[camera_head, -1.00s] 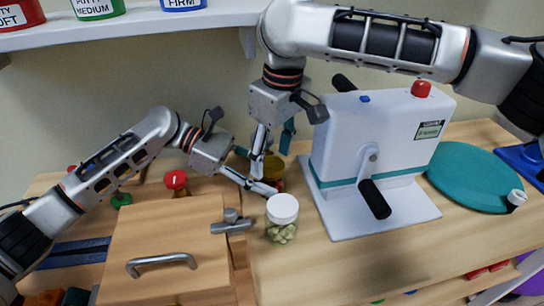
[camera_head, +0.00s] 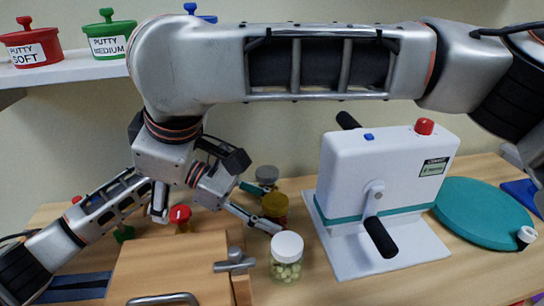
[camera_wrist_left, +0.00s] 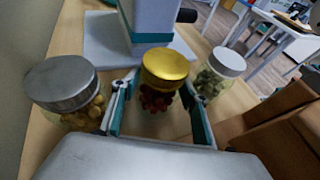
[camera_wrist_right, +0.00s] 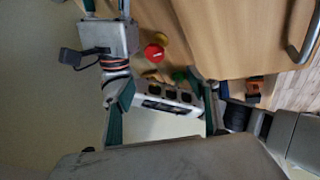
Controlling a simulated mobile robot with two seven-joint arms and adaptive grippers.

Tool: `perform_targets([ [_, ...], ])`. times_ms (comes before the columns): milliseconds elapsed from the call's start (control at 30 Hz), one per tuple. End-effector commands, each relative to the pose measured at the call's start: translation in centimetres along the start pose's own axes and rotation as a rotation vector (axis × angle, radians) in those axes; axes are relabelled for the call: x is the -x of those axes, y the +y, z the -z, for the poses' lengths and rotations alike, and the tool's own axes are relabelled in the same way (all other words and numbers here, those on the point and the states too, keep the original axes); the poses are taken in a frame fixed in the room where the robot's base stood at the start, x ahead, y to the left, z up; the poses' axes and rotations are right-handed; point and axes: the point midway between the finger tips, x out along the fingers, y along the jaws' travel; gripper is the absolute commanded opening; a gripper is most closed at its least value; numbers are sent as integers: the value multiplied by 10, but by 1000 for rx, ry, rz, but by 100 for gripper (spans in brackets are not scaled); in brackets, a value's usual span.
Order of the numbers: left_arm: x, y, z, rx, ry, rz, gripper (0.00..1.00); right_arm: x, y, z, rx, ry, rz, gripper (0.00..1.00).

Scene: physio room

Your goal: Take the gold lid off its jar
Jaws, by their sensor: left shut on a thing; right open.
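The jar with the gold lid (camera_head: 275,203) stands on the wooden worktop behind the white-lidded jar. Its gold lid (camera_wrist_left: 165,64) sits on top, and dark red contents show below it in the left wrist view. My left gripper (camera_head: 257,206) has its fingers on both sides of this jar and is shut on it; the fingers also show in the left wrist view (camera_wrist_left: 155,118). My right gripper (camera_wrist_right: 162,108) is open and empty. In the head view it is left of the gold-lidded jar, partly hidden by its own arm.
A white-lidded jar (camera_head: 287,247) stands in front of the gold-lidded jar, and a grey-lidded jar (camera_wrist_left: 62,85) beside it. A white crank machine (camera_head: 385,165) stands to the right.

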Motion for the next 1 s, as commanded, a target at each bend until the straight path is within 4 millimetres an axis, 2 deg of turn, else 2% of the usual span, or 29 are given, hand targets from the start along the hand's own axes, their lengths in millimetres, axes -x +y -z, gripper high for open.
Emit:
perform_targets([
  [100,0,0,1,2,1,1,0,-2,-4,44,-57,158,-54,59],
  [267,0,0,1,2,1,1,0,8,-2,98,-132,387,-88,59],
  [500,0,0,1,1,1,1,0,47,1,165,-101,713,-98,59],
  [733,-1,0,1,1,1,1,0,96,-8,204,85,963,-98,59],
  [867,-1,0,1,1,0,1,0,120,-21,214,234,1066,-90,59],
  [1000,-1,0,1,1,0,1,0,138,-41,215,418,1138,-68,59],
])
